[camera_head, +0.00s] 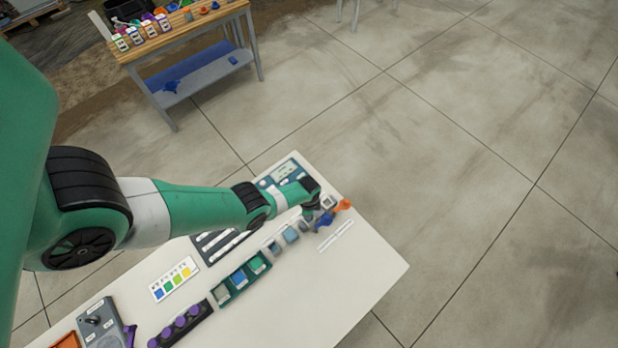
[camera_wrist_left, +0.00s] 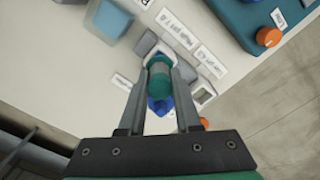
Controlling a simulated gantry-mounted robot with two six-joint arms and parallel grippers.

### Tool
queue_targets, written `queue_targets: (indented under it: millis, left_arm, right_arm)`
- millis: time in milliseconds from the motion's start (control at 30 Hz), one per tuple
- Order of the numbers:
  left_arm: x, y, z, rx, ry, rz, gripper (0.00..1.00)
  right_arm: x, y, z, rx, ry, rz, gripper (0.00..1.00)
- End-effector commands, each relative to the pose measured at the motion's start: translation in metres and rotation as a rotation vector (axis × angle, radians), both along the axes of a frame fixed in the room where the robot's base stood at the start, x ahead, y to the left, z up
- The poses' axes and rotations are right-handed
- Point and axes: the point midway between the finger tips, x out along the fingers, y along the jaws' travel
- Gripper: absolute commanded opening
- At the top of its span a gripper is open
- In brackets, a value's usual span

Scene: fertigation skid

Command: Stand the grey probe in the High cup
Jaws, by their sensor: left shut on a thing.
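My left gripper (camera_head: 312,212) is at the far end of the white table. In the left wrist view its fingers (camera_wrist_left: 160,90) are shut around an upright-looking cylinder with a teal body and a grey end, which I take to be the grey probe (camera_wrist_left: 159,74). A blue part (camera_wrist_left: 157,105) shows just behind it, and a blue piece (camera_head: 325,219) and an orange piece (camera_head: 343,205) stand beside the gripper in the head view. My right gripper is not in view.
A teal holder (camera_head: 225,294) with coloured blocks, a purple-knobbed strip (camera_head: 205,308), a colour card (camera_head: 174,279) and a grey device (camera_head: 103,325) occupy the table (camera_head: 330,290). Its front right is clear. In the wrist view, a blue-grey block (camera_wrist_left: 108,20) and a teal panel with an orange knob (camera_wrist_left: 268,37) are nearby.

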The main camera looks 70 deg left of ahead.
Motion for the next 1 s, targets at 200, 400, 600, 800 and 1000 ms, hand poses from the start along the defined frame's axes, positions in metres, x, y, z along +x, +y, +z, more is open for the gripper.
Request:
queue_targets:
  millis: [200, 400, 600, 800, 1000]
  left_arm:
    - [0.0005, 0.0, -0.0136, 0.0, -0.001, -0.001, 0.0]
    - [0.0005, -0.0001, -0.0126, 0.0, 0.0, -0.001, 0.0]
    - [0.0005, -0.0001, -0.0126, 0.0, 0.0, -0.001, 0.61]
    - [0.0004, -0.0001, -0.0127, 0.0, 0.0, -0.001, 0.67]
    - [0.0002, -0.0002, -0.0082, 0.0, 0.0, -0.001, 0.67]
  right_arm:
    - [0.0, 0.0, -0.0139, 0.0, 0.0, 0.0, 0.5]
    - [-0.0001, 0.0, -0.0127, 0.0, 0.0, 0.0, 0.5]
    - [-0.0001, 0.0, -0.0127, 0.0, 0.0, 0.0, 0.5]
    - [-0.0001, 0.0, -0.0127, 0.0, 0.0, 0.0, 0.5]
    - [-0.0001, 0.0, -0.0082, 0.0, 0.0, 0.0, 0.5]
